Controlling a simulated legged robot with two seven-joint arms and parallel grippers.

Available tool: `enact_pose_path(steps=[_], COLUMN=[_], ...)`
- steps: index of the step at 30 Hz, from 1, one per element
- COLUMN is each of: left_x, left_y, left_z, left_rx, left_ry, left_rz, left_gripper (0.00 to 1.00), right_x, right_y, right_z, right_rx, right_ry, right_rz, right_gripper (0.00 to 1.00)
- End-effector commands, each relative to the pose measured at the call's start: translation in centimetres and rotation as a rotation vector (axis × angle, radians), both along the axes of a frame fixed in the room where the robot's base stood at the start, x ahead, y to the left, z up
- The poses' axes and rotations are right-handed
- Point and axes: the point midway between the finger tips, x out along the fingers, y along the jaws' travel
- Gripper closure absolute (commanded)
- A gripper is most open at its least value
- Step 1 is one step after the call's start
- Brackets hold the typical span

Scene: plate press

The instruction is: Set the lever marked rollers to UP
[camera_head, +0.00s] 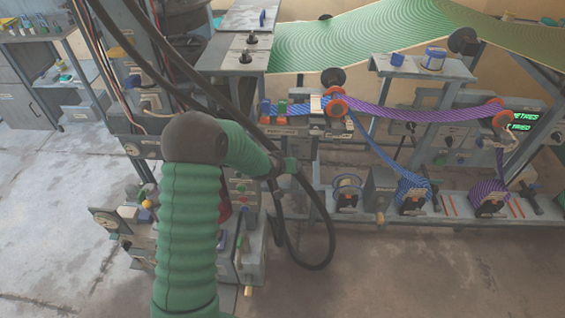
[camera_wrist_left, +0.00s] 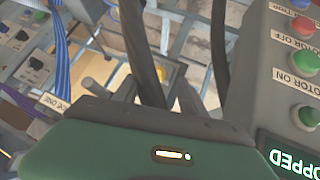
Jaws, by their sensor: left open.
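I cannot pick out a lever with a readable rollers label in either view. My left arm, in a green ribbed sleeve, comes up from the bottom of the head view and bends right. Its left gripper (camera_head: 288,165) is small there, in front of the press's control column. In the left wrist view the left gripper (camera_wrist_left: 145,88) has its dark fingers apart, with nothing seen held between them. A grey control panel (camera_wrist_left: 262,75) stands close on its right, with a red MOTOR OFF button (camera_wrist_left: 303,27) and a green MOTOR ON button (camera_wrist_left: 303,63). My right gripper is not in view.
Black hoses (camera_head: 328,230) hang just right of the left gripper. Blue and purple patterned webs (camera_head: 420,113) run over rollers at the right. A green sheet (camera_head: 365,38) spans the back. A lit display (camera_wrist_left: 295,163) is near the panel.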

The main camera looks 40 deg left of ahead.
Motion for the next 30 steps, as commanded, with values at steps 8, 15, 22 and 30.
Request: enact_pose_path(steps=[8,15,22,30], left_x=[-4.6,-5.4,-5.4,-8.2], left_y=[-0.7,-1.0,-1.0,-5.9], left_z=[4.7,5.2,5.2,8.6], left_rx=[0.001,0.001,0.001,0.051], left_ry=[0.0,0.0,0.0,0.132], left_rz=[0.001,-0.001,-0.001,-0.1], left_gripper=[0.51,0.51,0.51,0.51], right_x=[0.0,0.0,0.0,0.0], right_y=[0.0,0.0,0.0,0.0], right_z=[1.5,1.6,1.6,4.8], right_rx=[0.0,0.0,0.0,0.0], right_ry=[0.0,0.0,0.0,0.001], right_rz=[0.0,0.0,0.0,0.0], right_gripper=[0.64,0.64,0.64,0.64])
